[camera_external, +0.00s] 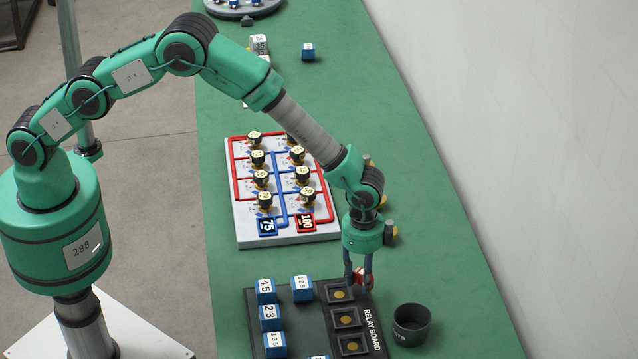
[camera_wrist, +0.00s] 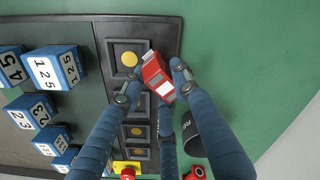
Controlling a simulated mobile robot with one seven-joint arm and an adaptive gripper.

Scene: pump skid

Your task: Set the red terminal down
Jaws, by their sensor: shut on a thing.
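The red terminal (camera_external: 367,277) is a small red block with pale label patches. It also shows in the wrist view (camera_wrist: 155,76), tilted, between the fingertips of my gripper (camera_external: 359,279). My gripper is shut on it, above the far edge of the dark relay board (camera_external: 300,325). In the wrist view the terminal appears beside the top socket (camera_wrist: 126,58), which shows a yellow disc. The other sockets in the row also show yellow discs. My fingers cover part of the row, and I cannot tell whether the terminal touches the board.
Several blue numbered blocks (camera_external: 266,291) stand on the left of the board. A dark cup (camera_external: 412,325) stands to its right. Behind is a white panel (camera_external: 290,238) with red and blue lines and knobs.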

